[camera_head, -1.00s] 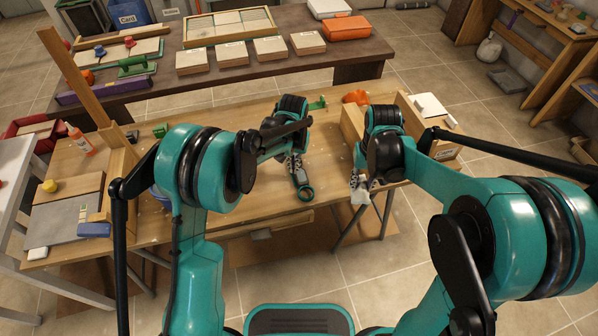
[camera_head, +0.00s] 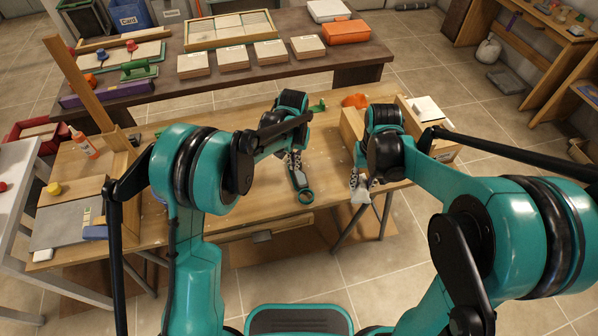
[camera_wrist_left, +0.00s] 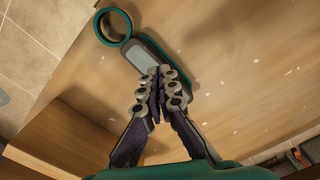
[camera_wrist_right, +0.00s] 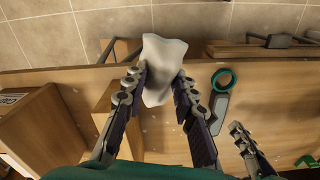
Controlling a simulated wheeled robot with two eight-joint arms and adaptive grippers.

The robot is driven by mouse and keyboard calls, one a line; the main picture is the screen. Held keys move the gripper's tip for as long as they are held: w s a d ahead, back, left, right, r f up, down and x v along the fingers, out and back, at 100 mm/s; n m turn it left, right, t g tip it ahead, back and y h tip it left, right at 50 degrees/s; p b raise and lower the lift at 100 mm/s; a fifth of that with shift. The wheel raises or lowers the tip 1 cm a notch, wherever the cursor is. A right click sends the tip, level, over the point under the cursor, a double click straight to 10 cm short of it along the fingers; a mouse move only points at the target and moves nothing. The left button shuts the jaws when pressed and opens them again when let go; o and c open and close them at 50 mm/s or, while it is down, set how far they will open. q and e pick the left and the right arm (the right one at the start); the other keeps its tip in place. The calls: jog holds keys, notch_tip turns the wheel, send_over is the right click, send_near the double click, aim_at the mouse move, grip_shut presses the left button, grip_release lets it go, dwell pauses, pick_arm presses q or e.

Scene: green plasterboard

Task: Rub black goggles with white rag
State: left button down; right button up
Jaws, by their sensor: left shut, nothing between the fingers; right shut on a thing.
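A white rag (camera_head: 360,197) hangs in my right gripper (camera_head: 366,182) by the front edge of the wooden table. In the right wrist view the rag (camera_wrist_right: 163,62) is pinched between both fingers and sticks out past the tips. My left gripper (camera_head: 295,162) is shut and empty, low over the table. In the left wrist view its tips (camera_wrist_left: 160,72) are close to a grey handled tool with a teal ring (camera_wrist_left: 112,27); I cannot tell whether they touch. The tool lies flat on the table (camera_head: 240,195). I cannot make out any black goggles.
A wooden box (camera_head: 352,128) stands at the table's right end, with an orange object (camera_head: 355,100) behind it. A darker bench (camera_head: 290,75) stands behind. Bare tabletop lies left of the ringed tool.

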jog(key=shift+r+p, duration=0.45)
jog(key=shift+r, duration=0.15)
pick_arm(q)
jog(key=shift+r, duration=0.9)
notch_tip(320, 180, up, 12)
